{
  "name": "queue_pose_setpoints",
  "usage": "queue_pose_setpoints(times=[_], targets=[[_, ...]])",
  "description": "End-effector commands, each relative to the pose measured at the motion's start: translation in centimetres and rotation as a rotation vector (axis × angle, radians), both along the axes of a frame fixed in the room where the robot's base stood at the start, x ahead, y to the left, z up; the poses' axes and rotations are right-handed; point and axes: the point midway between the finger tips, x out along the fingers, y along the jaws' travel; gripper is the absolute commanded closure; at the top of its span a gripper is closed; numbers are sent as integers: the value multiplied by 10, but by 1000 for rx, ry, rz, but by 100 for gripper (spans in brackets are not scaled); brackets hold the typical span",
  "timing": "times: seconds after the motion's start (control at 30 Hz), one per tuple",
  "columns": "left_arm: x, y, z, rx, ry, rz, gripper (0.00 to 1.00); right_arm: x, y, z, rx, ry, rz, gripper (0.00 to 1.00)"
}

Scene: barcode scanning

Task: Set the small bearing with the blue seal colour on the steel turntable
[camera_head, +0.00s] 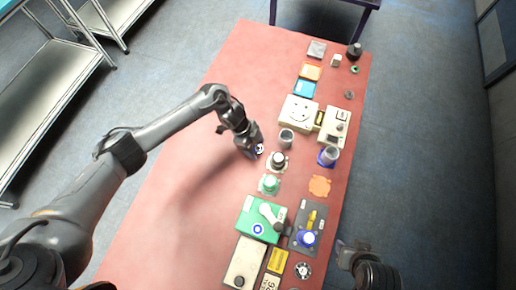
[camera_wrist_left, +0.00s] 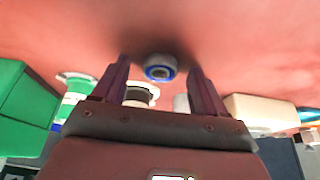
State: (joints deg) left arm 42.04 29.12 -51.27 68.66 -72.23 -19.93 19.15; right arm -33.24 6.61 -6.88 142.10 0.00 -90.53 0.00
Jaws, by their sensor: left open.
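A small bearing with a blue ring (camera_wrist_left: 159,68) lies on the red table top, and it also shows in the head view (camera_head: 259,148). My left gripper (camera_head: 254,150) is low over the table at the bearing. In the left wrist view its two fingers (camera_wrist_left: 160,66) are spread apart, with the bearing centred at the gap between the fingertips and clear space on both sides. I cannot pick out the steel turntable with certainty; a round grey disc (camera_head: 303,270) lies near the table's front edge. My right gripper (camera_head: 347,250) is partly visible at lower right, its jaws unclear.
A green box with a white lever (camera_head: 264,213) stands at the front. A green round part (camera_head: 269,184), a dark-topped knob (camera_head: 278,160) and a grey cup (camera_head: 287,138) stand close right of my left gripper. The table's left side (camera_head: 200,190) is clear.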

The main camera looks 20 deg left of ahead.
Motion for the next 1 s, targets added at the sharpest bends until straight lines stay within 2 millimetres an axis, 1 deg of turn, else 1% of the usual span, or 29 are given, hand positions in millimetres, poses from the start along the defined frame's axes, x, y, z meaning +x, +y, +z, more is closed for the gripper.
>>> queue_pose_setpoints(times=[0.23,0.67,0.7,1.0], targets=[[0,-1,-1,0,0,0,28,0,-1,0,-7,0,4,57],[0,-1,-1,-1,0,0,94,0,-2,0,-8,1,6,57],[0,-1,-1,-1,0,0,95,0,-2,0,-8,1,6,57],[1,-1,3,-1,-1,-1,95,0,-1,1,-3,1,1,57]])
